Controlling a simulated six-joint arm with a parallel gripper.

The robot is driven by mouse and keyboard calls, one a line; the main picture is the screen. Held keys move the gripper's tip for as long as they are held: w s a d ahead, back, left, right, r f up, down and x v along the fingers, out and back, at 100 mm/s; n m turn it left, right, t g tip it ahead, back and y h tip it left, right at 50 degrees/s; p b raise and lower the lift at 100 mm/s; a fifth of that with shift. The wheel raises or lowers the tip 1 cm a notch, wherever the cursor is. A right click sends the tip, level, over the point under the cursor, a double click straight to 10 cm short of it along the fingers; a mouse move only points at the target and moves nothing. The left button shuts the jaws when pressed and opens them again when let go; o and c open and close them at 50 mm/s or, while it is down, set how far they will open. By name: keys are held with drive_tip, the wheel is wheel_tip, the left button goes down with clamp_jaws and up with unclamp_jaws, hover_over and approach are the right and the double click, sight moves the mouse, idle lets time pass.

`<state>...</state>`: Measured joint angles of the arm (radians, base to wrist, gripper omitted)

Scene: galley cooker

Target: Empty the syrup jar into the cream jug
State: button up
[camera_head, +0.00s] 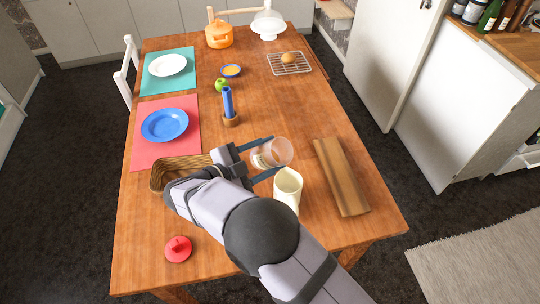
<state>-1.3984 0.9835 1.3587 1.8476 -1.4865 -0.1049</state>
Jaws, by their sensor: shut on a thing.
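My gripper (263,160) reaches over the near half of the wooden table and is shut on a clear glass jar (277,152), which I take for the syrup jar. The jar lies tilted, with its open end toward the right. A little amber colour shows near its left end; how much is inside I cannot tell. A cream-coloured jug (288,184) stands upright on the table, just below the jar in the picture. Its lower part is partly hidden by my arm, and its contents cannot be made out.
A wicker basket (160,176) is partly behind my arm at the left. A red lid (178,249) lies near the front, and a wooden board (341,176) lies right of the jug. A blue bottle-like object (228,101) stands beyond the gripper. The table's front right is clear.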

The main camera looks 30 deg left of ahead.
drive_tip(key=shift+a+m+y, duration=0.1)
drive_tip(key=shift+m+y, duration=0.2)
drive_tip(key=shift+f+m+b, duration=0.15)
drive_tip(key=shift+m+b, duration=0.25)
drive_tip(key=shift+b, duration=0.2)
drive_tip(key=shift+f+m+y+b, duration=0.15)
drive_tip(key=shift+m+y+b, duration=0.15)
drive_tip(key=shift+b, duration=0.1)
drive_tip(key=shift+f+m+g+b, duration=0.2)
drive_tip(key=shift+m+g+b, duration=0.15)
drive_tip(key=shift+b, duration=0.3)
drive_tip(key=shift+m+y, duration=0.25)
drive_tip(key=shift+y, duration=0.15)
drive_tip(key=shift+f+b, duration=0.1)
drive_tip(key=shift+b, duration=0.45)
drive_tip(key=shift+f+m+y+b, duration=0.15)
drive_tip(key=shift+m+y+b, duration=0.45)
drive_tip(key=shift+m+b, duration=0.5)
idle(0.8)
drive_tip(key=shift+d+f+m+y+b, duration=0.25)
drive_tip(key=shift+y+b, duration=0.25)
drive_tip(key=shift+b, duration=1.05)
idle(1.7)
